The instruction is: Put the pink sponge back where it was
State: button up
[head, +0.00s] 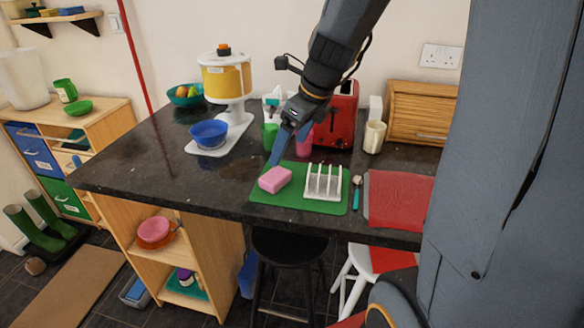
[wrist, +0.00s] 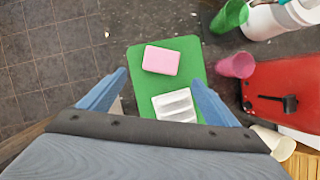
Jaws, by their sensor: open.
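The pink sponge (head: 275,179) lies on the left part of a green mat (head: 262,195) on the dark counter. It also shows in the wrist view (wrist: 161,60), flat on the mat's far part. My gripper (head: 285,148) is open and empty, above the mat and behind the sponge in the head view. In the wrist view its two blue fingers (wrist: 160,88) are spread wide, with the sponge beyond and between them, apart from both. A white rack (head: 323,182) stands on the same mat to the right of the sponge.
A red toaster (head: 338,115), a pink cup (wrist: 236,65) and a green cup (head: 270,136) stand close behind the mat. A spoon (head: 356,192) and a red mat (head: 400,197) lie to the right. The counter left of the green mat is clear.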

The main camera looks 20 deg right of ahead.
jog(key=s+a+f+n+g+h, duration=0.1)
jog(key=s+f+n, duration=0.3)
jog(key=n, duration=1)
jog(key=s+a+f+n+g+h, duration=0.1)
jog(key=s+f+n, duration=0.3)
jog(key=s+n, duration=0.6)
jog(key=a+n, duration=0.1)
jog(key=n, duration=0.3)
jog(key=shift+n, duration=0.3)
